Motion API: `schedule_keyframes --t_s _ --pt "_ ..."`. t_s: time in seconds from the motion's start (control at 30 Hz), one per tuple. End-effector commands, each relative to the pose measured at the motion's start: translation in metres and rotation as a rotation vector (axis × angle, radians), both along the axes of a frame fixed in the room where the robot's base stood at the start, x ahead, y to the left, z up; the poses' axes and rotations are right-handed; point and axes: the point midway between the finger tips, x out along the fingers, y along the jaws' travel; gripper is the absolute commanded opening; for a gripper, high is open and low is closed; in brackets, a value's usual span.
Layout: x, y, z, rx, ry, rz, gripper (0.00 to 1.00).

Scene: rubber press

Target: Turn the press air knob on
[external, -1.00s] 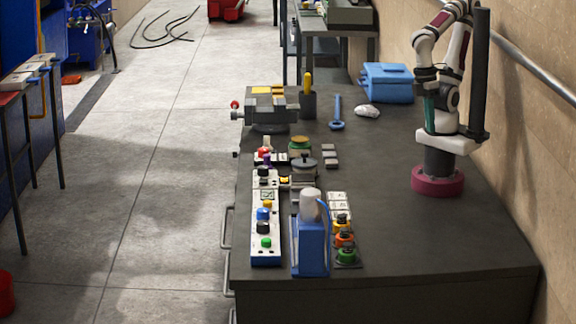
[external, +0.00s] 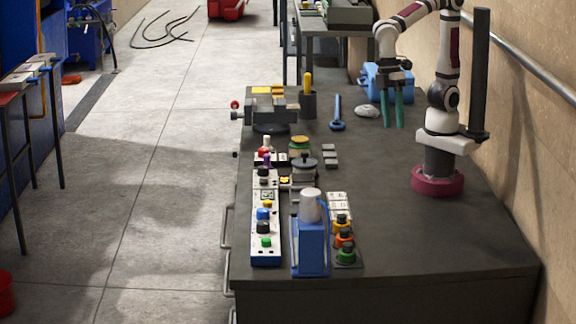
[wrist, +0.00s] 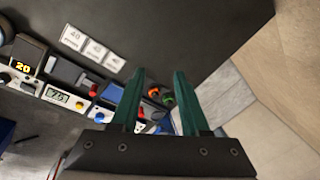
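My gripper (external: 392,125) hangs fingers-down above the right part of the bench, well apart from the controls. Its two green fingers are spread with nothing between them, as the wrist view (wrist: 160,73) also shows. A long white control panel (external: 257,252) lies along the bench's left side with black, yellow, blue and green knobs. I cannot tell which knob is the press air knob; the labels are too small to read.
A blue device with a pale cylinder (external: 310,235) stands between the panel and the short knob row. A vise (external: 270,112), wrench (external: 337,113), white lump (external: 367,111) and blue toolbox (external: 374,80) are farther back. The bench's right front (external: 440,240) is clear.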

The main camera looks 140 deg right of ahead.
Motion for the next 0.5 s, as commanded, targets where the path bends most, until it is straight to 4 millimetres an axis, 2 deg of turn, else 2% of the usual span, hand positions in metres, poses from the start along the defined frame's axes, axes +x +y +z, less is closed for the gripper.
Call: schedule_keyframes --t_s 0.03,0.07,0.1,0.13,0.2,0.3,0.33,0.4,0.5 --pt "0.049 -0.027 -0.001 -0.002 -0.052 0.087 0.56" --pt "0.078 -0.046 -0.003 -0.01 -0.097 0.159 0.61" --pt "0.113 -0.074 -0.009 -0.025 -0.154 0.251 0.68" --pt "0.135 -0.096 -0.016 -0.042 -0.194 0.317 0.73" --pt "0.177 -0.144 -0.034 -0.086 -0.275 0.451 0.73" --pt "0.209 -0.197 -0.059 -0.147 -0.351 0.591 0.73" --pt "0.214 -0.208 -0.065 -0.163 -0.366 0.619 0.73" --pt "0.222 -0.224 -0.073 -0.186 -0.387 0.665 0.73" --pt "0.227 -0.229 -0.083 -0.196 -0.396 0.688 0.73"
